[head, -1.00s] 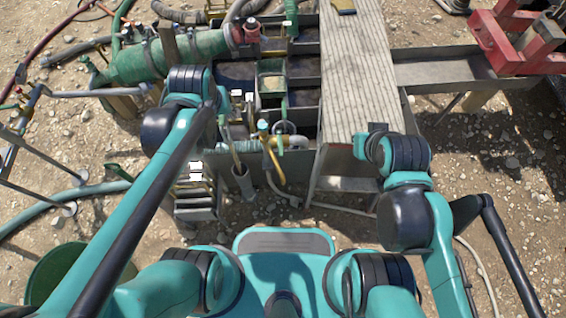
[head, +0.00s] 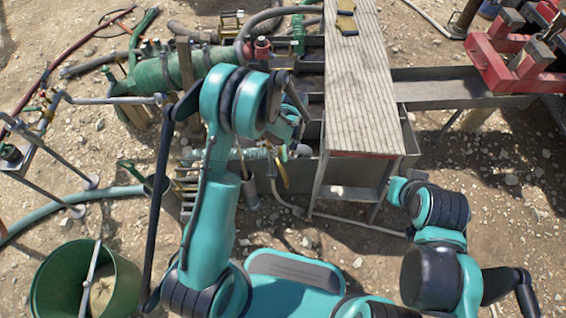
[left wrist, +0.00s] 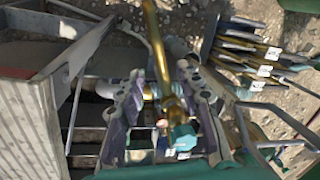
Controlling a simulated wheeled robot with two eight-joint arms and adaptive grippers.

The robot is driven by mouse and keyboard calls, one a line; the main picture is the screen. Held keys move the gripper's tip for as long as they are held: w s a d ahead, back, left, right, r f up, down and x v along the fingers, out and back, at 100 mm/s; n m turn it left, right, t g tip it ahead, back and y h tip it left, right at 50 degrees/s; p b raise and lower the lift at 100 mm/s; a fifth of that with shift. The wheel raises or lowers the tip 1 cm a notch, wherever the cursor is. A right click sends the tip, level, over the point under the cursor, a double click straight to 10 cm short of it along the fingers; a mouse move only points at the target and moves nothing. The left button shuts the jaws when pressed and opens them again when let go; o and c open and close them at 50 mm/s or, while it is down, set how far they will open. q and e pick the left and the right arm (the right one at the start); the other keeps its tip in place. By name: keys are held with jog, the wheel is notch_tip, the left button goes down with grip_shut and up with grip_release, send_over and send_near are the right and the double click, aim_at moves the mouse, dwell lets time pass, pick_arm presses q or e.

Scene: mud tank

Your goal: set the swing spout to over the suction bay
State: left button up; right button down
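The swing spout looks to be the bent brass-yellow pipe (head: 283,172) at the near side of the tank. In the left wrist view the brass pipe (left wrist: 156,45) runs down between my fingers to a teal fitting (left wrist: 183,138). My left gripper (left wrist: 160,82) is open, with one finger on each side of the pipe. I cannot tell whether either finger touches it. In the head view my left arm hides most of this hand and several tank bays. I cannot tell which bay is the suction bay. My right arm is bent at the right; its fingers do not show.
A grey plank walkway (head: 360,85) crosses the tank just right of the spout. A green cylinder (head: 170,72) lies at the back left. A red frame (head: 510,58) stands at the right. A green bucket (head: 128,280) stands at the near left. Pebbly ground lies around.

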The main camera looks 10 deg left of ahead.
aim_at(279, 163)
pick_arm(q)
jog(key=f+b, duration=0.1)
jog(key=f, duration=0.3)
jog(key=a+f+b, duration=0.1)
jog(key=f, duration=0.1)
jog(key=shift+s+f+b, duration=0.25)
jog(key=shift+f+b, duration=0.05)
jog(key=shift+f, duration=0.05)
grip_shut()
